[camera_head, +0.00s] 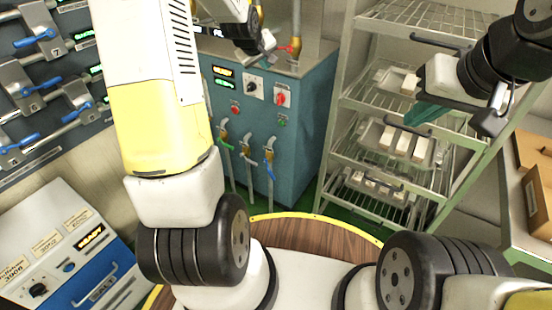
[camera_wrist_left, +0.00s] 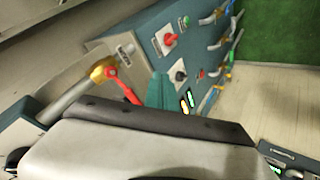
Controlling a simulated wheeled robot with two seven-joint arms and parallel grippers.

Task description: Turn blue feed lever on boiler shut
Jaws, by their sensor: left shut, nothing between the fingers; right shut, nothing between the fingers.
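The boiler appears to be the teal cabinet (camera_head: 300,110), with displays, two knobs and a row of levers low on its front. In the left wrist view the blue lever (camera_wrist_left: 229,12) is small near the top. My left gripper (camera_head: 264,44) is shut and empty above the cabinet top, near a red lever (camera_head: 285,48) on a brass valve, well above the blue lever. My right gripper (camera_head: 425,112) is shut and empty before the rack.
A metal rack (camera_head: 347,107) with trays of white blocks stands right of the cabinet. A wall panel (camera_head: 60,145) with several blue-handled levers is at the left, above a blue-and-white unit (camera_head: 65,235). The green floor shows free room.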

